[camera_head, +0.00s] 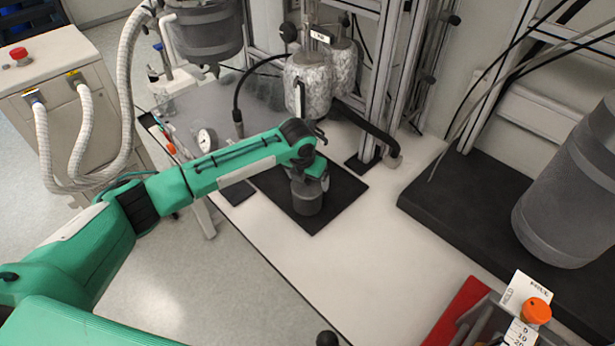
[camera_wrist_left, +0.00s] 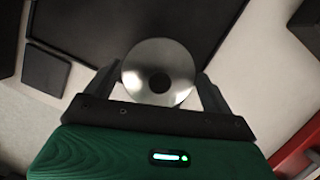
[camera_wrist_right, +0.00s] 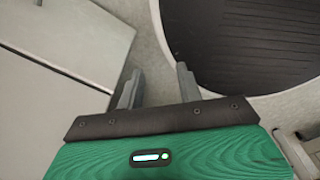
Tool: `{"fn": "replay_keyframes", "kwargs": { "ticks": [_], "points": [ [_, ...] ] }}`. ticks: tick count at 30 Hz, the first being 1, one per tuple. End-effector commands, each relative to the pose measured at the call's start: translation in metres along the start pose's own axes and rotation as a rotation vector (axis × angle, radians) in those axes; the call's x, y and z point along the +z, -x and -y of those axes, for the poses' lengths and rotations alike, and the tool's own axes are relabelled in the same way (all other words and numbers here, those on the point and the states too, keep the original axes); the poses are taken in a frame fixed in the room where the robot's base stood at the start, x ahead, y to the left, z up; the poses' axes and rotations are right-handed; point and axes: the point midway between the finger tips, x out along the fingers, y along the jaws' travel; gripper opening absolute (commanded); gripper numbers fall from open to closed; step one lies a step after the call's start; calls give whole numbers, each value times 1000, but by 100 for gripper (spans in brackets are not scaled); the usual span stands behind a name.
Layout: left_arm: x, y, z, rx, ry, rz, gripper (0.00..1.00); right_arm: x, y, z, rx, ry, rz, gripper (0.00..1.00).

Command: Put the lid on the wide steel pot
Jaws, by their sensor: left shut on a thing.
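My left gripper (camera_head: 308,182) is over the black mat on the bench, pointing down. In the left wrist view its fingers (camera_wrist_left: 160,85) are shut on the sides of a round, shiny steel piece (camera_wrist_left: 150,60) with a dark round centre, which looks like the lid. In the head view a small grey steel cylinder (camera_head: 307,200) shows just under the gripper. I cannot tell whether it is a pot or part of the held piece, nor whether it touches the mat. My right gripper (camera_wrist_right: 158,82) is open and empty in the right wrist view and outside the head view.
The black mat (camera_head: 340,202) lies on the white bench (camera_head: 370,265), which is clear to its right. Foil-wrapped vessels (camera_head: 308,85) and metal posts stand behind. A large steel vessel (camera_head: 570,190) stands on a black platform at right. A red-edged box (camera_head: 460,310) is at front right.

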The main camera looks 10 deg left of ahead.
Motion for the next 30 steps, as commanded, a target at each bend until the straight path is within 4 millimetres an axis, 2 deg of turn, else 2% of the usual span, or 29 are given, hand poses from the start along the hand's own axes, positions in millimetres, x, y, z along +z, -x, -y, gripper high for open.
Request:
{"fn": "replay_keyframes", "kwargs": {
  "ticks": [30],
  "points": [
    [0,0,0,0,0,1,63,-1,6,3,-3,-1,-1,36]
  ]
}}
